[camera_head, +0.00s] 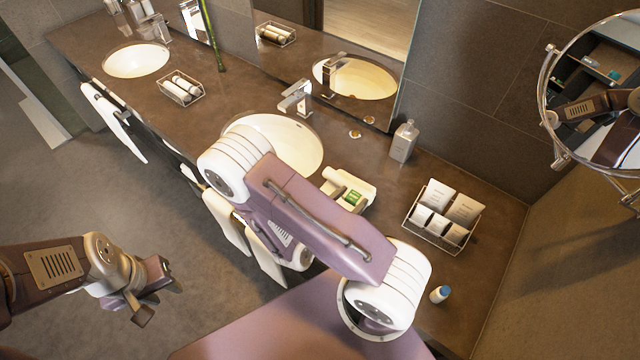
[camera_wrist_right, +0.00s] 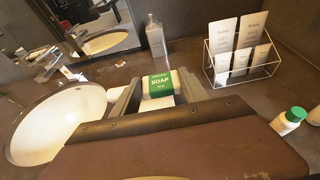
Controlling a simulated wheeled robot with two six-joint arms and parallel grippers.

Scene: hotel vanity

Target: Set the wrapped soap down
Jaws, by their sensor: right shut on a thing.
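The wrapped soap (camera_head: 353,197) is a small block with a green label. It also shows in the right wrist view (camera_wrist_right: 160,84), its word "SOAP" facing the camera. My right gripper (camera_wrist_right: 157,88) is shut on it, with a grey finger on each side. The soap is over the counter (camera_head: 400,215) by the front right of the near basin; I cannot tell whether it touches anything below. A white object (camera_head: 347,180) is right behind and beside it, partly hidden by the gripper. My left gripper (camera_head: 152,294) is open and empty over the floor at lower left.
A soap dispenser (camera_head: 404,141) stands behind. The near basin (camera_head: 290,140) is to the left. Bare counter lies between the soap and the rack.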

